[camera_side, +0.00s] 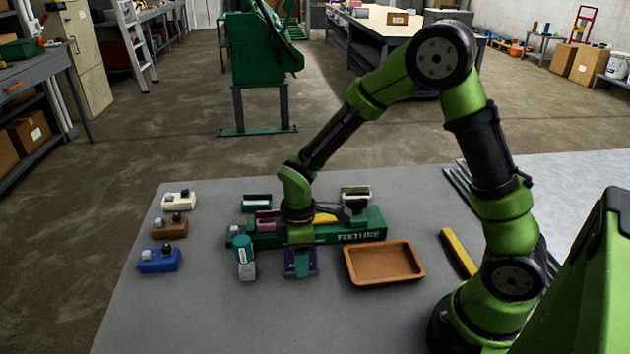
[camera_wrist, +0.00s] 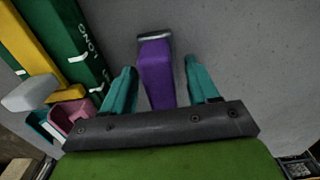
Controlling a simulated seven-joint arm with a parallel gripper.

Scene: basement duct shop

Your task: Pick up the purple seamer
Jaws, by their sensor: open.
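The purple seamer (camera_wrist: 157,72) lies on the grey bench top, its purple body running between my fingers and its metal end beyond the fingertips in the wrist view. In the side view the seamer (camera_side: 300,271) shows at the front of the green fixture, partly covered by my gripper. My gripper (camera_wrist: 160,68) is open, with one teal finger on each side of the seamer and a visible gap on both sides. In the side view my gripper (camera_side: 301,254) points down over it. How far the fingertips are above the bench is unclear.
The green fixture (camera_side: 358,238) stands just behind, bearing yellow and pink pieces. A teal-and-grey tool (camera_side: 245,259) lies left of the seamer, and a brown tray (camera_side: 385,281) right. White (camera_side: 178,203), brown (camera_side: 168,231) and blue (camera_side: 158,265) blocks sit far left. The front bench is clear.

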